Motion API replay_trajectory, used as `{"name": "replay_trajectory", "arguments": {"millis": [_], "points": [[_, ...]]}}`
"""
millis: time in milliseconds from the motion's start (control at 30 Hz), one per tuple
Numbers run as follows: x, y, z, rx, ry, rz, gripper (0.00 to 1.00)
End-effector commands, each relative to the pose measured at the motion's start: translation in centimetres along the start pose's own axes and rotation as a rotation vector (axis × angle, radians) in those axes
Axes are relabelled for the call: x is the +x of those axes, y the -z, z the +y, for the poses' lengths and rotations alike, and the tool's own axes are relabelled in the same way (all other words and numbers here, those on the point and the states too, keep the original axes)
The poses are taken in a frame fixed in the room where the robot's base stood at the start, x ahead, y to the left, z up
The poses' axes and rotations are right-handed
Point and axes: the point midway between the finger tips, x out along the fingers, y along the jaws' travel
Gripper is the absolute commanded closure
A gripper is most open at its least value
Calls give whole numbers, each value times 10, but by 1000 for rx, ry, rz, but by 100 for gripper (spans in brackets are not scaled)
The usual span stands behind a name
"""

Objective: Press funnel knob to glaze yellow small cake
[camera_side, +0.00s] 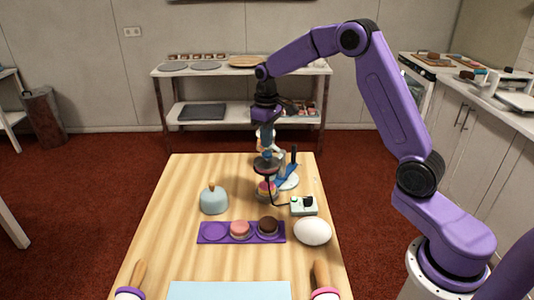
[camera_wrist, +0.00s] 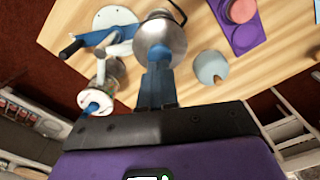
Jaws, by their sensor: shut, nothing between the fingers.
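In the side view, a small cake with yellow and pinkish colour (camera_side: 266,189) sits on a stand near the far part of the table. A dark funnel (camera_side: 266,166) is directly above it, with a blue knob (camera_side: 267,155) on top. My gripper (camera_side: 266,146) points down just above the knob. Its blue fingers are shut and empty; I cannot tell whether they touch the knob. In the wrist view, the fingers (camera_wrist: 158,82) reach toward the shiny metal funnel (camera_wrist: 161,38).
A blue-and-white stand (camera_side: 288,181) with a dark upright handle is close right of the funnel. A small control box (camera_side: 304,206), white egg-shaped object (camera_side: 312,232), blue dome (camera_side: 214,200) and purple tray (camera_side: 215,238) with cakes are nearer.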

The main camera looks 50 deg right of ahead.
Motion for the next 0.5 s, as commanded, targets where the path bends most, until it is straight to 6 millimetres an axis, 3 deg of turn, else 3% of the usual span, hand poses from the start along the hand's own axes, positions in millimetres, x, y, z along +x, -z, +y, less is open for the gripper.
{"name": "replay_trajectory", "arguments": {"millis": [500], "points": [[-33, 0, 0, 0, 0, 1, 100]]}}
